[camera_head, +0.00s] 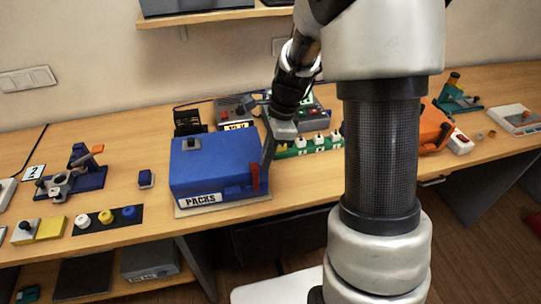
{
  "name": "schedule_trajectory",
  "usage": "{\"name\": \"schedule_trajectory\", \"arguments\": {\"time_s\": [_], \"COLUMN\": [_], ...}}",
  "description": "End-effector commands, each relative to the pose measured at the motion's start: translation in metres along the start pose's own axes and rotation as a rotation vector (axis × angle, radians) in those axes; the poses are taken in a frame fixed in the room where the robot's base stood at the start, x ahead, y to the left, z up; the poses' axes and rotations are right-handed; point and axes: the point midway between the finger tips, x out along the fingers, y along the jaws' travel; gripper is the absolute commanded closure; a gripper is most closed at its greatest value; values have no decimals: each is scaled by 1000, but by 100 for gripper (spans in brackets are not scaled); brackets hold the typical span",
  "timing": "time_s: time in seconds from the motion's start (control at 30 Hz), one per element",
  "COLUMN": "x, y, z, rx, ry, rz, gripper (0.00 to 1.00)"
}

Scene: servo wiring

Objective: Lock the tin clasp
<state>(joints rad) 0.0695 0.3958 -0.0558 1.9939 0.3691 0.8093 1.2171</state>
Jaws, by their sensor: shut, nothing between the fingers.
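The blue tin (212,165) labelled "PACKS" stands on the bench left of centre, with its lid down. A small dark catch or knob shows on top of the lid. My gripper (266,164) reaches down from the upper right to the tin's right front corner, close beside the clasp. Its fingers are shut with nothing between them. I cannot tell whether they touch the clasp or whether the clasp is latched.
A blue fixture (72,182) and a mat with coloured knobs (108,219) lie left of the tin. A green strip with white pieces (318,142) is behind on the right. An orange case (432,128) stands further right. Bare bench lies in front of the tin's right side.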

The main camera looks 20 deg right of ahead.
Motion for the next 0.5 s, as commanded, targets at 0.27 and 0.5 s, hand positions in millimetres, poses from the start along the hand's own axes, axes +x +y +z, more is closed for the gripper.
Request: {"name": "schedule_trajectory", "arguments": {"time_s": [0.27, 0.5], "x": [1, 7], "y": [0, 0], "z": [9, 28], "rx": [-3, 0], "ry": [-1, -2], "rz": [2, 1], "gripper": [100, 100]}}
